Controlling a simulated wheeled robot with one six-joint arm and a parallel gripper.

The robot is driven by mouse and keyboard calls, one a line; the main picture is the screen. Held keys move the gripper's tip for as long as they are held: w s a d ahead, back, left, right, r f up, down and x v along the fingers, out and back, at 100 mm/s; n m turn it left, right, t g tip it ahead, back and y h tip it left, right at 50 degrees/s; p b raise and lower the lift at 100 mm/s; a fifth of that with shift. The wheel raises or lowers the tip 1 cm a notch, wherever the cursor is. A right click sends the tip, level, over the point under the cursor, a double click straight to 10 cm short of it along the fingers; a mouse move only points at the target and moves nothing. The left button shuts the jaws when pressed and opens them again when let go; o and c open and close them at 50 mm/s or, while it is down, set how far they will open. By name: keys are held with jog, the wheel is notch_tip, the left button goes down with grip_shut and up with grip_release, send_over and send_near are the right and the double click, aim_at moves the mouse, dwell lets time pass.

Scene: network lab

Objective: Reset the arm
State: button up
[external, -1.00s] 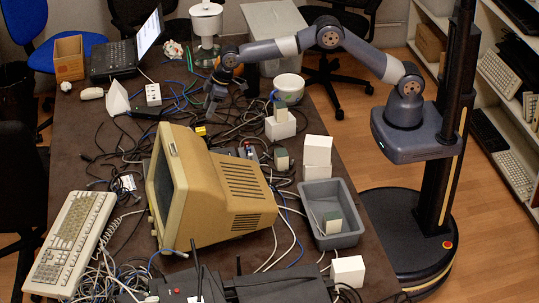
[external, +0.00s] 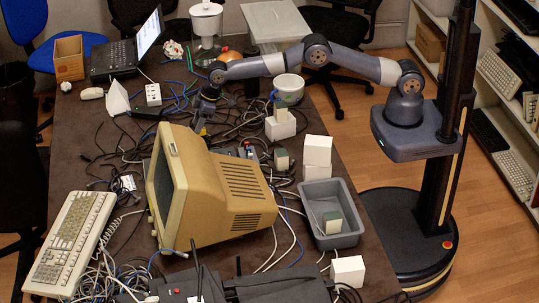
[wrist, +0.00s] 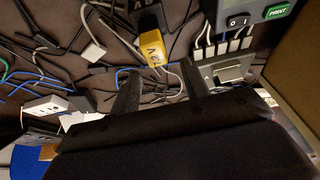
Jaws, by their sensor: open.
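My arm reaches left across the cluttered table (external: 75,160). My gripper (external: 199,130) points down just behind the beige CRT monitor (external: 222,195). In the wrist view my gripper (wrist: 160,82) shows two dark fingers set apart, with nothing held between them. A black adapter with a yellow label (wrist: 152,48) lies beyond the fingertips. I cannot tell how far below the fingers it is. In the external view the yellow patch is mostly hidden by the gripper.
Loose cables cover the table around the gripper. A grey bin (external: 345,190), white boxes (external: 317,150), a keyboard (external: 70,240) and a laptop (external: 148,35) stand around.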

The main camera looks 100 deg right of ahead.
notch_tip(320, 180, up, 6)
jog(key=shift+f, duration=0.25)
jog(key=s+a+r+n+g+y+b, duration=0.15)
jog(key=s+a+n+b, duration=0.25)
jog(key=s+a+n, duration=0.65)
jog(key=s+a+r+n+g+y+b, duration=0.1)
jog(key=s+a+n+g+y+b, duration=0.3)
jog(key=s+a, duration=1.15)
notch_tip(320, 180, down, 7)
jog(key=w+a+n+t+h, duration=0.1)
jog(key=a, duration=0.1)
jog(key=shift+w+a+f+t+p, duration=0.2)
jog(key=shift+a+t+p, duration=0.1)
jog(key=shift+t+p, duration=0.05)
